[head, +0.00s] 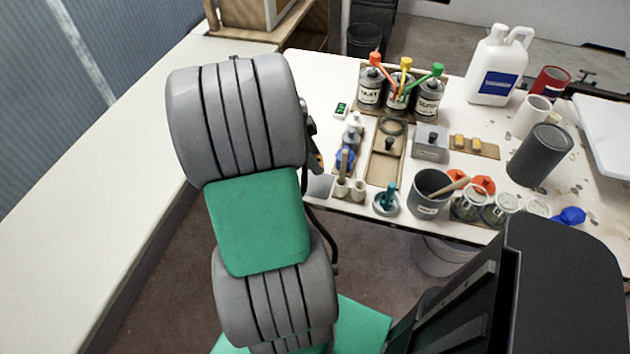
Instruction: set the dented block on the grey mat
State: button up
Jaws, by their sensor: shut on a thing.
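A small grey patch, which looks like the grey mat (320,186), lies near the table's front left edge, partly covered by my arm. I see nothing on its visible part. My arm's large grey and green links stand in front of the left end of the table. My gripper's fingers are hidden behind them. Only some black parts and a small yellow-brown bit show at the arm's right edge, just above the mat. I cannot tell whether that bit is the dented block. No dent shows on any block in view.
Two yellow blocks (468,142) sit on a brown board. The left white counter (130,150) is clear.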

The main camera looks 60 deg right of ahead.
aim_at(318, 184)
notch_tip(318, 184, down, 8)
jog(key=shift+w+f, duration=0.1)
jog(key=shift+f, duration=0.05)
jog(key=o, duration=1.3)
